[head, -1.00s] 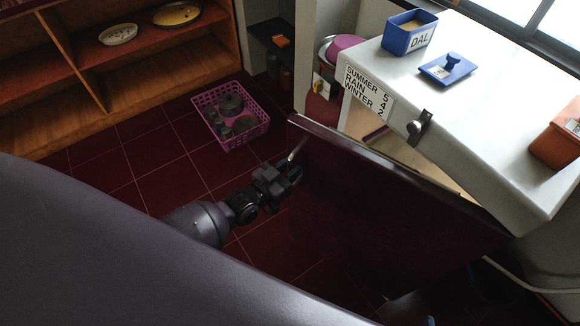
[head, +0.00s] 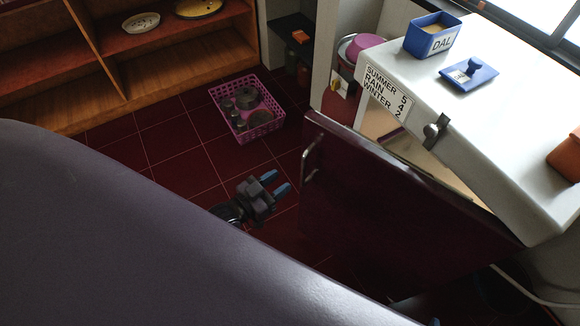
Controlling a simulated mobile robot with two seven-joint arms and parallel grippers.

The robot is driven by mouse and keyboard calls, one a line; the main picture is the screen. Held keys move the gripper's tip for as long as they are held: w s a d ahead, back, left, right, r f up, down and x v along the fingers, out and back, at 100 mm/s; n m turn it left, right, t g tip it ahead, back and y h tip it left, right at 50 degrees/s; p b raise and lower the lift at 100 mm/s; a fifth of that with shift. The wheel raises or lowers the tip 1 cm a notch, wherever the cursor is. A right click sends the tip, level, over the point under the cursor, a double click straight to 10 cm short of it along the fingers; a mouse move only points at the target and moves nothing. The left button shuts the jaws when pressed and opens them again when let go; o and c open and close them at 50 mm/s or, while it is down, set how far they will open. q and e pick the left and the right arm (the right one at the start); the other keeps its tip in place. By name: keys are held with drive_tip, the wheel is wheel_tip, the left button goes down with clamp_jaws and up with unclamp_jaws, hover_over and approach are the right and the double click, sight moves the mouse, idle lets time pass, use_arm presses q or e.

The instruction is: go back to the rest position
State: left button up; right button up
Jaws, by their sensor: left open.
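My left gripper (head: 277,183) is open and empty, with its two blue-tipped fingers pointing to the right. It is over the dark red floor tiles, left of the dark red refrigerator door (head: 390,200) and apart from its metal handle (head: 311,158). The door stands open from the white refrigerator (head: 500,120). Most of my left arm is hidden behind the large purple-grey part of me in the foreground. My right gripper is not in view.
A pink basket (head: 272,126) with several dark items sits on the floor. A wooden shelf (head: 190,67) with two dishes stands behind it. Floor between basket and door is clear.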

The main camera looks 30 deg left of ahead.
use_arm(q)
drive_tip(key=shift+v, duration=0.85)
drive_tip(key=shift+f, duration=0.1)
